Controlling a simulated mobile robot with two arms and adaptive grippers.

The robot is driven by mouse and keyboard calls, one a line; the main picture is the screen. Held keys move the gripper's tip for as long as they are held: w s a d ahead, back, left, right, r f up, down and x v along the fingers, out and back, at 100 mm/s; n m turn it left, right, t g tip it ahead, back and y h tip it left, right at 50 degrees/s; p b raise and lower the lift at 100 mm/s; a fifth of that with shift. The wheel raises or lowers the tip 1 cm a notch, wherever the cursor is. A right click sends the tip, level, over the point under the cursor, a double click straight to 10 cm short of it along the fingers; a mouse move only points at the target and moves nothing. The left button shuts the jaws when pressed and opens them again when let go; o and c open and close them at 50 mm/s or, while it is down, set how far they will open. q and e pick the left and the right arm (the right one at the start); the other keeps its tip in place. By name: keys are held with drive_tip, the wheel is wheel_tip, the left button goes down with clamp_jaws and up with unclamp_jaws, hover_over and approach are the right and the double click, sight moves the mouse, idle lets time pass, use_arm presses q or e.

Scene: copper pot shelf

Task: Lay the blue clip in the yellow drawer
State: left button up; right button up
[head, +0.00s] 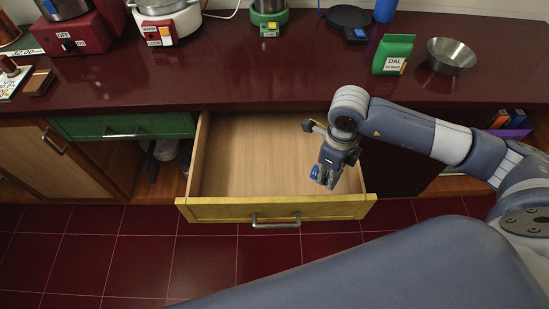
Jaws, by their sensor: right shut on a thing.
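The yellow drawer (219,213) is pulled open below the dark red counter, and its wooden floor looks bare. My right gripper (324,180) points down over the right part of the open drawer. It is shut on the blue clip (315,172), of which a small blue part shows at the fingertips. I cannot tell how high the clip is above the drawer floor. My left gripper is not in view.
The counter (250,75) carries a green DAL packet (393,54), a metal bowl (451,56), a black pan (350,17) and red appliances at the left. A green drawer (125,126) beside the yellow one is shut. The tiled floor in front is clear.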

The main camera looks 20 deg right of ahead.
drive_tip(key=m, duration=0.1)
drive_tip(key=f+m, duration=0.1)
drive_tip(key=m+b, duration=0.1)
drive_tip(key=shift+w+d+f+m, duration=0.25)
drive_tip(key=shift+w+d+m, duration=0.05)
drive_tip(key=shift+w+d, duration=0.1)
drive_tip(key=f+m+b, duration=0.1)
drive_tip(key=f+m, duration=0.1)
drive_tip(key=d+f+m+b, duration=0.1)
drive_tip(key=f+m, duration=0.1)
drive_tip(key=m, duration=0.1)
drive_tip(key=w+f+m+b, duration=0.1)
drive_tip(key=f+m, duration=0.1)
drive_tip(key=shift+d, duration=0.25)
drive_tip(key=shift+w+a+f, duration=0.15)
drive_tip(key=shift+w+a, duration=0.05)
drive_tip(key=shift+w, duration=0.05)
drive_tip(key=p, duration=0.2)
hover_over(275, 181)
drive_tip(key=d, duration=0.1)
drive_tip(key=shift+s+d+f, duration=0.1)
drive_tip(key=shift+s+f, duration=0.2)
drive_tip(key=shift+f, duration=0.3)
drive_tip(key=shift+w+a, duration=0.35)
drive_tip(key=shift+a, duration=0.2)
wheel_tip(275, 181, down, 3)
drive_tip(key=shift+f+p, duration=0.2)
drive_tip(key=shift+p, duration=0.25)
drive_tip(key=shift+f, duration=0.15)
drive_tip(key=shift+f, duration=0.1)
